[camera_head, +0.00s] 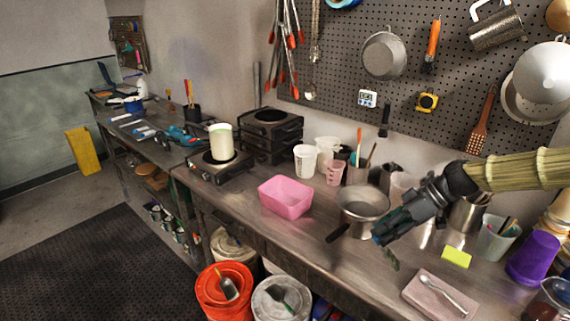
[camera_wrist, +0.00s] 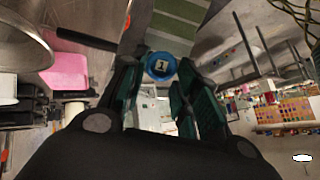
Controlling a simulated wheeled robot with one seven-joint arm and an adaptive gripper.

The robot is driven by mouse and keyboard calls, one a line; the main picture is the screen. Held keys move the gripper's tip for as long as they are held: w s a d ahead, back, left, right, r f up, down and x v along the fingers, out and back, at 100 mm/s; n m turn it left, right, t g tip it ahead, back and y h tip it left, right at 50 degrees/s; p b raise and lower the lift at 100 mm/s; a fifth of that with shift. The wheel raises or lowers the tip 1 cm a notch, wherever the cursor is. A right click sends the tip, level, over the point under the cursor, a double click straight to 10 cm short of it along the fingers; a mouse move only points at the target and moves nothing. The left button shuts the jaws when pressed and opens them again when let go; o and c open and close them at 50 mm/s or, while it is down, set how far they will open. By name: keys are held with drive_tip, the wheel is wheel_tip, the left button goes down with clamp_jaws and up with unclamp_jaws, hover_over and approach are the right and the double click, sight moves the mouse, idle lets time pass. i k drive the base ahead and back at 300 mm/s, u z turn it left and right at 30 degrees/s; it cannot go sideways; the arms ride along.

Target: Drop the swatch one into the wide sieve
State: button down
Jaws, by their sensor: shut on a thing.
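My gripper (camera_head: 381,238) is shut on swatch one, out over the bench's front side. In the wrist view a blue round tag marked 1 (camera_wrist: 161,67) sits between the fingertips (camera_wrist: 160,85), with green striped material (camera_wrist: 180,22) beyond it. In the head view a small dull green piece of the swatch (camera_head: 391,260) hangs below the fingers. The wide sieve (camera_head: 363,202), a metal bowl with a dark handle, stands on the bench just left of and behind my gripper. Its bowl shows at the wrist view's upper left (camera_wrist: 18,42). The sieve's inside is partly visible.
A pink tub (camera_head: 286,197) stands left of the sieve. White and pink cups (camera_head: 305,161) stand behind. A yellow note (camera_head: 456,257), a pinkish pad with a spoon (camera_head: 436,297) and a purple cup (camera_head: 533,258) lie to the right. Buckets (camera_head: 225,288) stand below the bench edge.

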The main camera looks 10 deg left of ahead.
sight(361, 210)
drive_tip(key=i, duration=1)
